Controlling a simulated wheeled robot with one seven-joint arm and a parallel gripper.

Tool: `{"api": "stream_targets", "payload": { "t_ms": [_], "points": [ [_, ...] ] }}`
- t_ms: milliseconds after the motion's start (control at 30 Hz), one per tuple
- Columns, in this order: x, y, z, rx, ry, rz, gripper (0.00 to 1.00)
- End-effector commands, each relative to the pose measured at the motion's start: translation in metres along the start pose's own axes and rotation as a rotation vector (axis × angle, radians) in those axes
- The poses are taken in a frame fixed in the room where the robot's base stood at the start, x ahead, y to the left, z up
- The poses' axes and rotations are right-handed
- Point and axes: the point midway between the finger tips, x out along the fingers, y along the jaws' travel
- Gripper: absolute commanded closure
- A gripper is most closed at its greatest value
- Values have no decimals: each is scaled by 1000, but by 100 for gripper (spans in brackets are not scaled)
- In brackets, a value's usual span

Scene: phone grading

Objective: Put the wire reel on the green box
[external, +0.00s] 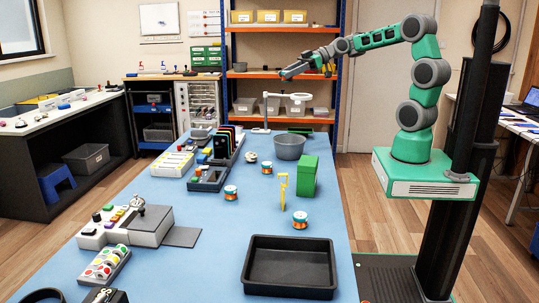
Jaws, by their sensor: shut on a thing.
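The green box (307,175) stands upright on the blue table, right of the middle. My gripper (287,74) is high above the far part of the table, well above and behind the box. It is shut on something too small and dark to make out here.
A black tray (290,268) lies at the near edge. A yellow upright tool (283,190) stands just left of the box. A grey bowl (289,147) and a white ring lamp (297,97) stand behind.

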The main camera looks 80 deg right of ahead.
Motion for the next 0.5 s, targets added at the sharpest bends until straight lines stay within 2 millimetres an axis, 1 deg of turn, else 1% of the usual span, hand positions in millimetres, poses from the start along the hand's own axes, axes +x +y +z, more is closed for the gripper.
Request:
{"api": "stream_targets", "payload": {
  "t_ms": [33,100,167,200,267,333,400,467,500],
  "points": [
    [-24,4,-5,20,0,42,98],
    [-47,2,7,41,0,88,98],
    [-61,-4,19,52,-1,114,98],
    [-69,-10,27,58,-1,126,98],
    [-77,-23,39,61,0,136,98],
    [-81,-42,54,60,1,132,98],
    [-80,-66,70,50,0,109,98],
    [-76,-87,81,38,2,81,98],
    [-72,-101,89,28,1,57,98]
  ]
}}
